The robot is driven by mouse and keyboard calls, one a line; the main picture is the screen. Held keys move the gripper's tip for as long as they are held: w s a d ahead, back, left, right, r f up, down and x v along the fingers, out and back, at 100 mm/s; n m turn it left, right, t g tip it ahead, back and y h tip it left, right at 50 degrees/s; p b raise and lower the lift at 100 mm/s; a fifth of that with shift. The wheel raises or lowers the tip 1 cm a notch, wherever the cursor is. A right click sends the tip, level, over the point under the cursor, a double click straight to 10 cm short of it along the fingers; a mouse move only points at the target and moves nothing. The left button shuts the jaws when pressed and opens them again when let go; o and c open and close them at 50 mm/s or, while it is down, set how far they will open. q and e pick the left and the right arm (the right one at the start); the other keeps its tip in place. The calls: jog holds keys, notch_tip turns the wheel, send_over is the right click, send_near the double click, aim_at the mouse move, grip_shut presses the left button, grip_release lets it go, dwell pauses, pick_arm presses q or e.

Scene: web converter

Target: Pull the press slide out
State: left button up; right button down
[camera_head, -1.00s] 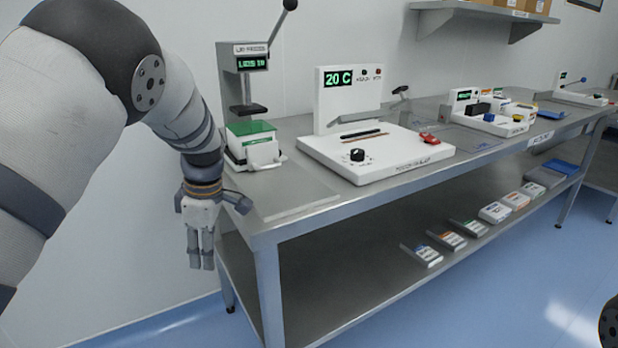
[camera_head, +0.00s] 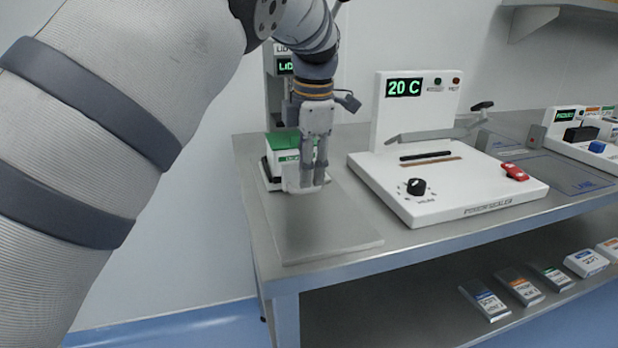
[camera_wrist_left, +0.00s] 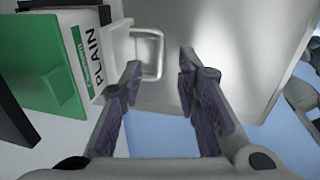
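The lid press (camera_head: 281,66) with a green readout stands at the table's back left, partly hidden by my left arm. On its low white slide sits a box with a green lid (camera_head: 283,140); the lid also shows in the left wrist view (camera_wrist_left: 40,45). The box's side reads PLAIN. A pale loop handle (camera_wrist_left: 157,50) sticks out from the slide's front. My left gripper (camera_head: 314,182) points down in front of the box. In the left wrist view its fingers (camera_wrist_left: 160,75) are apart, with the handle just beyond the tips and nothing held.
A white sealer (camera_head: 450,185) with a 20 C display stands right of the press. A flat plate (camera_head: 325,235) lies bare on the table in front of the press. Small boxes (camera_head: 520,287) lie on the lower shelf. The wall is close behind.

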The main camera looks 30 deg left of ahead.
aim_at(308, 190)
pick_arm(q)
jog(key=shift+w+a+f, duration=0.1)
jog(key=shift+f, duration=0.7)
jog(key=shift+w+a+f, duration=0.1)
jog(key=shift+f, duration=0.65)
jog(key=shift+c, duration=0.6)
grip_shut()
